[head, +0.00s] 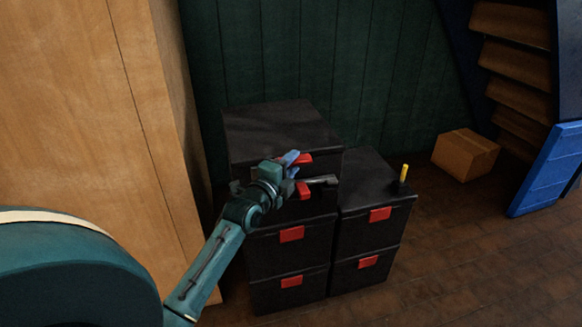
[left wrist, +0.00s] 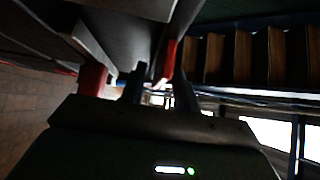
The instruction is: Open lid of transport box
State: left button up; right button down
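Black transport boxes with red latches stand in two stacks. The top box of the taller left stack has a dark flat lid (head: 275,125) that looks shut. Its red latch (head: 305,158) is on the front, partly behind my left gripper. My left gripper (head: 308,170) is at the front of this stack, fingers apart, close to the upper latches. In the left wrist view two fingers (left wrist: 160,90) stand apart, with a red latch (left wrist: 168,55) just beyond them and another red part (left wrist: 92,78) to the left. Contact with a latch cannot be told. My right gripper is not in view.
A lower right stack (head: 372,235) stands beside it, with a yellow-handled item (head: 404,173) on top. A tall wooden cabinet (head: 150,120) is close on the left. The brown floor in front is clear.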

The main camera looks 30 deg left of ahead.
pick_arm(q)
grip_shut()
dwell(0.3)
dwell(0.4)
